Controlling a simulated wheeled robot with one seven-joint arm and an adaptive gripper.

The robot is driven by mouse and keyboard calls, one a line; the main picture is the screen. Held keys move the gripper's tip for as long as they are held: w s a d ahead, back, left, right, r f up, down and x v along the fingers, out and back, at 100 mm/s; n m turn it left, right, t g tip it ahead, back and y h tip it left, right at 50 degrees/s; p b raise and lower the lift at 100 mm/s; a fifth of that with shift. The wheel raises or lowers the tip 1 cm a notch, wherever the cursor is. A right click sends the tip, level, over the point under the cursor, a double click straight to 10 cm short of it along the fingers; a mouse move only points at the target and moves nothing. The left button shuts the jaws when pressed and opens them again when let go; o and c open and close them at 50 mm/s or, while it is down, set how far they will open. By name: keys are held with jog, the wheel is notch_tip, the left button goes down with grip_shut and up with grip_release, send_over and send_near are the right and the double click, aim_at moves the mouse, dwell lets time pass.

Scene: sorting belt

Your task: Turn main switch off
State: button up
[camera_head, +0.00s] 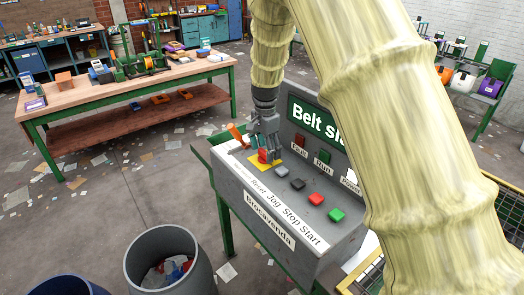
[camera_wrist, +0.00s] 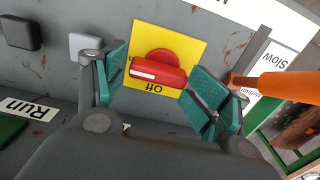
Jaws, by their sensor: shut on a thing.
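The main switch is a red rotary knob (camera_wrist: 158,70) on a yellow plate (camera_wrist: 185,35) on the grey control panel (camera_head: 300,240). In the wrist view its handle lies nearly level, with a white mark along its left part, and the word "Off" reads upside down just below it. My gripper (camera_wrist: 160,78) has its two teal finger pads at the two ends of the handle, shut on it. In the head view my gripper (camera_head: 265,148) reaches down onto the red knob (camera_head: 263,157) and partly hides it.
Grey (camera_head: 282,171), black (camera_head: 297,184), red (camera_head: 316,198) and green (camera_head: 336,214) buttons stand right of the switch. An orange lever (camera_head: 237,134) is close on its left. A sign board (camera_head: 312,120) rises behind. Bins (camera_head: 165,250) stand at front left.

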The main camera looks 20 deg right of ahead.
jog(key=shift+o, duration=0.5)
jog(key=shift+s+f, duration=0.45)
jog(key=shift+f, duration=0.05)
jog(key=o, duration=0.7)
jog(key=shift+d, duration=0.1)
jog(key=shift+c, duration=0.2)
jog(key=shift+r, duration=0.1)
jog(key=shift+w+r, duration=0.2)
jog(key=shift+w, duration=0.05)
jog(key=shift+d, duration=0.25)
jog(key=shift+a+r, duration=0.1)
jog(key=shift+a, duration=0.1)
jog(key=shift+a+r+p, duration=0.15)
jog(key=shift+r+p, duration=0.7)
jog(key=shift+r, duration=0.05)
notch_tip(320, 180, up, 10)
jog(key=p, duration=0.7)
jog(key=shift+r, duration=0.25)
